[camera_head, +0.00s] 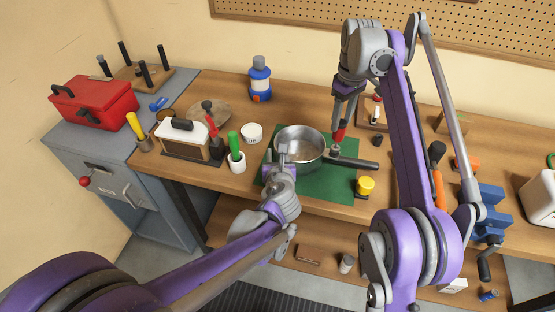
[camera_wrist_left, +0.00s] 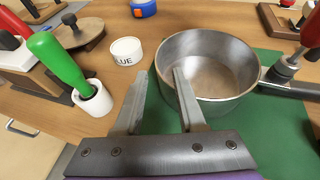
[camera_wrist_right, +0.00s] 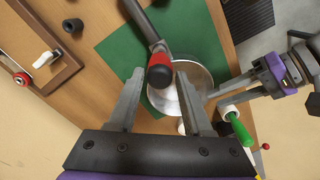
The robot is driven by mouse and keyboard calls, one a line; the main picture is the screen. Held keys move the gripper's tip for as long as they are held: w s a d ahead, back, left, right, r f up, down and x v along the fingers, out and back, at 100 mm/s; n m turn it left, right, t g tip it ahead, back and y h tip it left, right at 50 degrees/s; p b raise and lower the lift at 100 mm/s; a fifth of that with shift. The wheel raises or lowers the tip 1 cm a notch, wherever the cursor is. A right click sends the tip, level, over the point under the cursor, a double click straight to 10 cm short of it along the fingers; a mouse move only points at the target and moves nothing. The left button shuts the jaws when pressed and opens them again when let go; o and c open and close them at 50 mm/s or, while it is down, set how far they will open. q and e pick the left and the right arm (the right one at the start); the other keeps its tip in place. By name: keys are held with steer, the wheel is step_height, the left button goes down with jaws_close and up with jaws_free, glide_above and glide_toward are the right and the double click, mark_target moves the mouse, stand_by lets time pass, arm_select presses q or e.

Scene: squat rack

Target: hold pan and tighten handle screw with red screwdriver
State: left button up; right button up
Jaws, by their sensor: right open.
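The metal pan (camera_head: 297,143) sits on the green mat (camera_head: 335,188), its dark handle (camera_head: 360,163) pointing right. The red screwdriver (camera_head: 338,134) stands roughly upright over the handle near the pan body; its tip contact is unclear. My left gripper (camera_wrist_left: 160,72) is open at the pan's near-left rim, one finger over the pan and the other outside it. The pan also shows in the left wrist view (camera_wrist_left: 210,92). My right gripper (camera_wrist_right: 160,72) is open above the screwdriver, whose red grip (camera_wrist_right: 160,70) appears between its fingertips, not clamped.
A yellow-topped item (camera_head: 364,186) is at the mat's front right. A blue vise (camera_head: 485,212) stands at right. A pegboard (camera_head: 300,18) is behind.

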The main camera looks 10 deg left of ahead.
arm_select(q)
steer(key=x, duration=0.6)
steer(key=shift+w+a+f, duration=0.1)
steer(key=shift+w+f, duration=0.1)
steer(key=shift+w, duration=0.05)
jaws_close()
steer(key=shift+s+f, duration=0.1)
steer(key=shift+s, duration=0.05)
stand_by(3.0)
stand_by(1.9)
steer(key=shift+o, duration=0.2)
jaws_free()
